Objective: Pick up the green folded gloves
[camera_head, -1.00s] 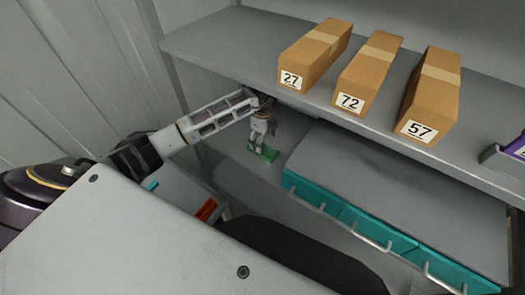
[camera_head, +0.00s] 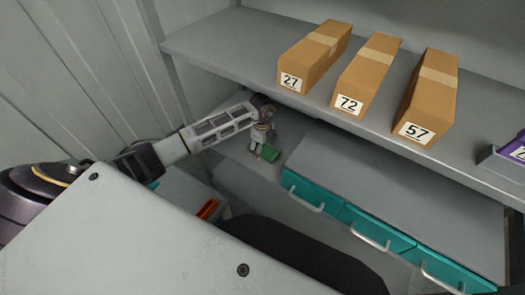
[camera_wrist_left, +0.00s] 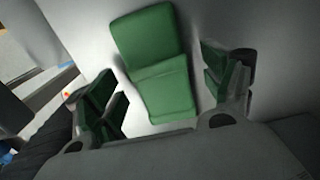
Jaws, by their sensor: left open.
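The green folded gloves (camera_head: 270,152) lie on the grey lower shelf, left of the teal-fronted drawers. In the left wrist view the gloves (camera_wrist_left: 160,65) show as two joined green panels on a pale surface, ahead of the fingers. My left gripper (camera_head: 263,153) is right at the gloves in the head view. In the wrist view its two fingers (camera_wrist_left: 168,85) stand wide apart on either side of the gloves' near part, with gaps, and hold nothing. My right gripper is not in view.
The upper shelf (camera_head: 225,45) overhangs the reach area and holds three numbered cardboard boxes (camera_head: 365,75). A drawer unit (camera_head: 400,185) with teal fronts stands right of the gloves. A container with an orange item (camera_head: 207,208) is at lower left.

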